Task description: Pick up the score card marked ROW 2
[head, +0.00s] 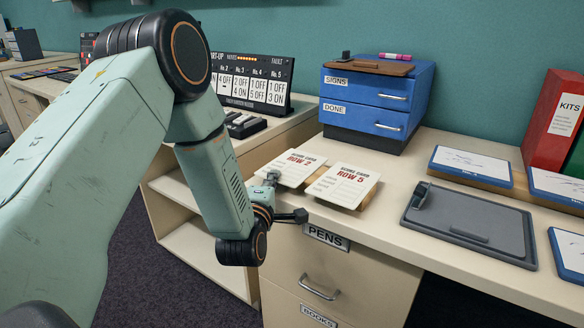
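The ROW 2 score card (293,163) is a white card with red lettering, lying on the cream counter at its front edge. A similar card marked ROW 5 (344,185) lies just to its right. My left gripper (287,197) is at the counter's front edge, by the near edge of the ROW 2 card. Its fingers are spread, with nothing seen between them. One finger overlaps the card's near edge in the picture; I cannot tell whether it touches. My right gripper is not in view.
A blue drawer unit (368,107) stands behind the cards. A grey clipboard (470,222) and framed boards (471,165) lie to the right, near a red KITS binder (553,122). A scoreboard (250,84) stands at the back left. The PENS drawer (340,275) is below.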

